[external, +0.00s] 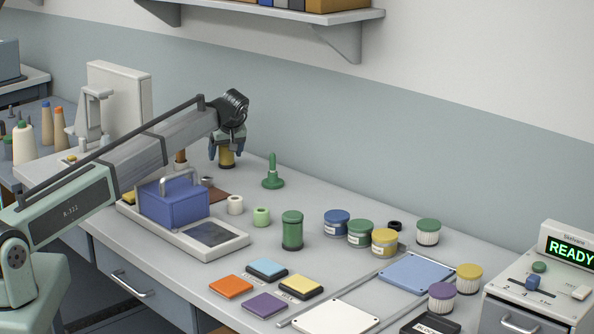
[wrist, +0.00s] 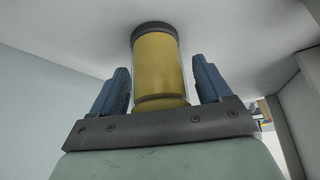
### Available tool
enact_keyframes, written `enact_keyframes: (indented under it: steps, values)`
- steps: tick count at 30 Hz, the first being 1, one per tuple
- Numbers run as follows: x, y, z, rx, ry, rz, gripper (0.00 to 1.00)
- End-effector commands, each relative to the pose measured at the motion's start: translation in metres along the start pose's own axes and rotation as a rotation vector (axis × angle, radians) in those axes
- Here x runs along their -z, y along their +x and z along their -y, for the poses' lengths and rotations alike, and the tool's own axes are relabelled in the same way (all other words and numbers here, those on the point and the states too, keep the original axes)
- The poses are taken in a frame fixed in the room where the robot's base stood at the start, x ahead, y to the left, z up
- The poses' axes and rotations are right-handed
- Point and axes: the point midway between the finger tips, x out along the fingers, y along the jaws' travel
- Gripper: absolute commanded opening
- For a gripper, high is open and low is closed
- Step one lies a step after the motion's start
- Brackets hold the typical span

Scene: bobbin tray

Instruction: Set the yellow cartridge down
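The yellow cartridge (external: 226,158) is an upright yellow cylinder with a dark end, at the back of the bench. It appears to stand on the bench top. My gripper (external: 227,151) is above and around it, pointing down, with one finger on each side. In the wrist view the cartridge (wrist: 160,68) is between the two blue fingers of my gripper (wrist: 161,75), with a small gap visible on both sides. The fingers look open and not closed on it.
A green-handled tool (external: 272,176) stands to the right of the cartridge. A blue box (external: 174,203) on a pale tray (external: 228,250) is in front. A green cylinder (external: 292,232), several lidded jars and coloured pads lie further right. Bench around the green-handled tool is mostly clear.

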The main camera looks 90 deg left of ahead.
Motion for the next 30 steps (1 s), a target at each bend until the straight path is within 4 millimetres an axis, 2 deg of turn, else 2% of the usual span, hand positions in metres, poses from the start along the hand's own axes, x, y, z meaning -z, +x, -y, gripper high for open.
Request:
enact_keyframes:
  steps: [8, 13, 30]
  values:
    - [0.0, -0.001, 0.0, 0.0, 0.0, 0.0, 0.83]
    - [0.001, -0.01, 0.0, -0.001, 0.0, -0.001, 0.83]
    - [0.002, -0.105, 0.0, -0.001, 0.0, -0.001, 0.83]
